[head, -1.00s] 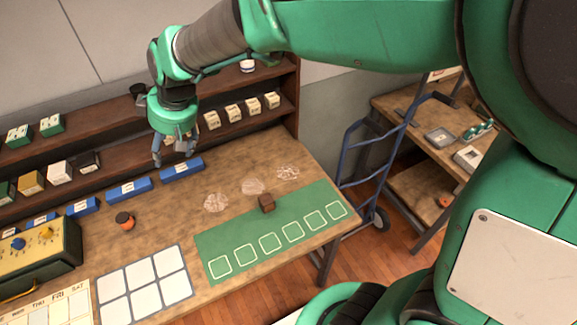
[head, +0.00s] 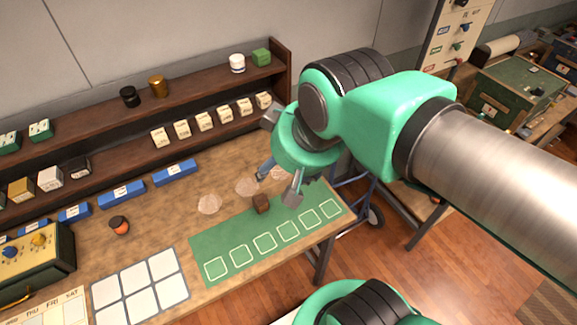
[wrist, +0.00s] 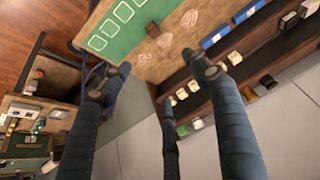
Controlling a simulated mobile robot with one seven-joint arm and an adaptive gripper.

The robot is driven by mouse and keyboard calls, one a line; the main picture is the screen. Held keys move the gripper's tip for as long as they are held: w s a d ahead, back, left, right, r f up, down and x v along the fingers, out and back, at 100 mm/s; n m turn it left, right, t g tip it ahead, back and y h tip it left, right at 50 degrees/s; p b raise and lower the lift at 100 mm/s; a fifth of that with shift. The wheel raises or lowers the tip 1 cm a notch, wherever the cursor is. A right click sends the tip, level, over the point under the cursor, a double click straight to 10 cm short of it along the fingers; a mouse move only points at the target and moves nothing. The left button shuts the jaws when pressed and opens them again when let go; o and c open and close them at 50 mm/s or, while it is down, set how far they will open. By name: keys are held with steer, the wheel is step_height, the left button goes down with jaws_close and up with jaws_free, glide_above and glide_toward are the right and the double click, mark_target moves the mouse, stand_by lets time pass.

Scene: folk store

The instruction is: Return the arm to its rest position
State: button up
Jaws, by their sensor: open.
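My gripper (head: 279,184) hangs at the right end of the workbench in the head view, above the green mat's (head: 201,246) far right corner. Its fingers are spread apart with nothing between them. In the wrist view the dark fingers of my gripper (wrist: 160,82) are also apart and empty. My arm is bent and reaches in from the right. A small brown block (head: 261,203) sits on the mat's back edge, below and left of the gripper, apart from it. It also shows in the wrist view (wrist: 153,29).
The wooden shelf (head: 140,150) along the wall holds small boxes and jars. Blue bins (head: 121,195) line the bench's back. An orange-and-black jar (head: 119,226) and a white grid (head: 139,287) lie left of the mat. A blue hand truck (head: 352,192) stands beyond the bench's right end.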

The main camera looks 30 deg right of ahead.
steer(key=shift+s+d+f, duration=0.1)
steer(key=shift+s+d, duration=0.2)
steer(key=shift+s, duration=0.25)
steer(key=shift+f, duration=0.1)
steer(key=shift+f+b, duration=0.55)
steer(key=shift+b, duration=0.15)
